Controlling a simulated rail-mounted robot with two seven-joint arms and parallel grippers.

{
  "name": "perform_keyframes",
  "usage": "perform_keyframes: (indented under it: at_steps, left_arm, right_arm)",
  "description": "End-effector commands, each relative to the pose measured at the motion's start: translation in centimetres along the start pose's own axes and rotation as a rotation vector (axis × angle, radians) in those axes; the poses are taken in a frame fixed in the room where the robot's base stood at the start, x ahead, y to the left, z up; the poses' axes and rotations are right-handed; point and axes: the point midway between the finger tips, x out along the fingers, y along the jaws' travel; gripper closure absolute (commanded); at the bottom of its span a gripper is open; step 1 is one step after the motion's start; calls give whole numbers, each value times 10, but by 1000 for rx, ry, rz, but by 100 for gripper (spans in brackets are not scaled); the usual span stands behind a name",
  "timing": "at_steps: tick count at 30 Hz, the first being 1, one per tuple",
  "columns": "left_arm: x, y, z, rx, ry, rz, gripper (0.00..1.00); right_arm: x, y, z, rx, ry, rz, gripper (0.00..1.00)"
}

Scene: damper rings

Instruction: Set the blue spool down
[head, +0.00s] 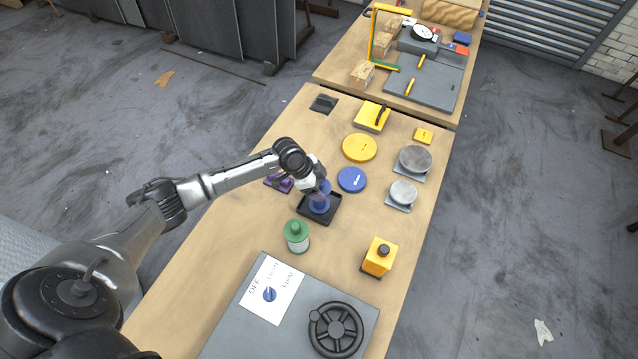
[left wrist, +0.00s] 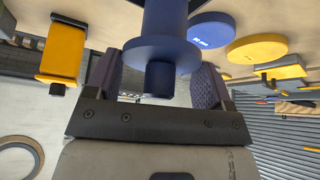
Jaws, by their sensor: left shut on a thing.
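In the head view, my left gripper (head: 319,188) is shut on the blue spool (head: 320,203) at the black square tray (head: 331,219). The spool is over or in the tray; I cannot tell whether its lower end touches the tray floor. In the left wrist view, the spool (left wrist: 158,50) shows a wide flange and a narrower stub between the two ribbed fingers of the left gripper (left wrist: 157,80). The gripper and wrist hide part of the spool in the head view. My right gripper is not in view.
A green bottle-shaped part (head: 297,237) stands just in front of the tray. A purple block (head: 279,183) lies to its left and a blue disc (head: 351,180) behind it. A yellow block (head: 378,257) stands front right. Bare tabletop separates the tray from the grey discs.

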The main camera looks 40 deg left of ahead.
Motion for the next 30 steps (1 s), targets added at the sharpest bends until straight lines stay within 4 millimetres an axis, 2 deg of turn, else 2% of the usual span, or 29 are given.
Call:
perform_keyframes:
  at_steps: [7, 8, 15, 24, 30]
  left_arm:
    - [4, 0, 2, 0, 0, 0, 62]
    - [4, 0, 2, 0, 0, 0, 24]
    - [3, 0, 2, 0, 0, 0, 1]
    - [0, 0, 2, 0, 0, 0, 0]
    - [-26, 0, 3, 2, -1, -2, 0]
  right_arm:
    - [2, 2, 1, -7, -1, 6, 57]
    - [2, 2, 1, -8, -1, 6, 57]
    - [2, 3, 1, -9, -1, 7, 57]
    - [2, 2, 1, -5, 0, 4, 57]
    - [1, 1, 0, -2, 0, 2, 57]
